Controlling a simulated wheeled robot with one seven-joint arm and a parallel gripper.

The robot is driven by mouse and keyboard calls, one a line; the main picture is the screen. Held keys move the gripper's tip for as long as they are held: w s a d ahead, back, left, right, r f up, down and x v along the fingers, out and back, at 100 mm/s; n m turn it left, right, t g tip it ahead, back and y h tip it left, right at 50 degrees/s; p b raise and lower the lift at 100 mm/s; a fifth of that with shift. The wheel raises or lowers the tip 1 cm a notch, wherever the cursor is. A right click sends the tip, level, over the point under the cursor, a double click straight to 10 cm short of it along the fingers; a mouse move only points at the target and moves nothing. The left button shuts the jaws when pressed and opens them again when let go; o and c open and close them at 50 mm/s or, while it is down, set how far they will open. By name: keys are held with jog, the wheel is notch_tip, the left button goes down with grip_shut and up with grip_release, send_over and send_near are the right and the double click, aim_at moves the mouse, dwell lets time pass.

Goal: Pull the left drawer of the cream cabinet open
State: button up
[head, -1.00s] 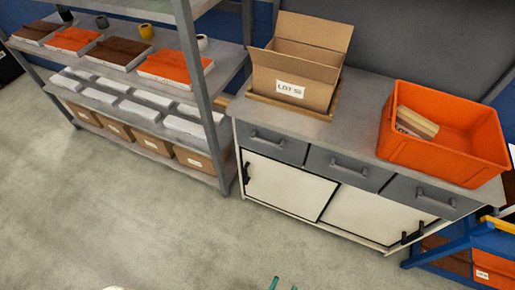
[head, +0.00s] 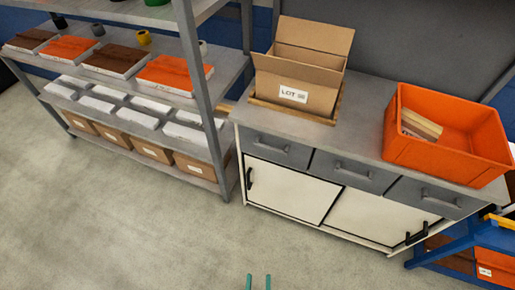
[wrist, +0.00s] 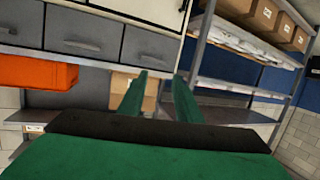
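The cream cabinet (head: 290,190) has a grey top, cream lower doors and a row of three grey drawers. Its left drawer (head: 277,150) is shut, flush with the front, with a grey bar handle (head: 270,147). In the wrist view, which looks upside down, the left drawer (wrist: 148,45) is above the fingers. My gripper (head: 258,280) shows only as two teal fingertips at the bottom edge of the head view, well in front of the cabinet. In the wrist view my gripper (wrist: 160,80) is open, with nothing between its fingers.
A cardboard box (head: 297,75) and an orange bin (head: 445,140) stand on the cabinet top. A shelf rack (head: 187,90) with boxes stands close on the left. A blue frame (head: 455,245) stands at the right. The floor (head: 130,220) in front is clear.

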jog(key=w+a+f+n, duration=0.3)
jog(key=w+f+n, duration=0.2)
jog(key=w+f, duration=0.4)
jog(key=n+t+h, duration=0.2)
jog(key=n+h, duration=0.4)
jog(key=n, duration=0.2)
send_near(269, 150)
jog(key=x, duration=1)
jog(key=shift+w+d, duration=0.2)
jog(key=shift+w, duration=0.15)
grip_shut()
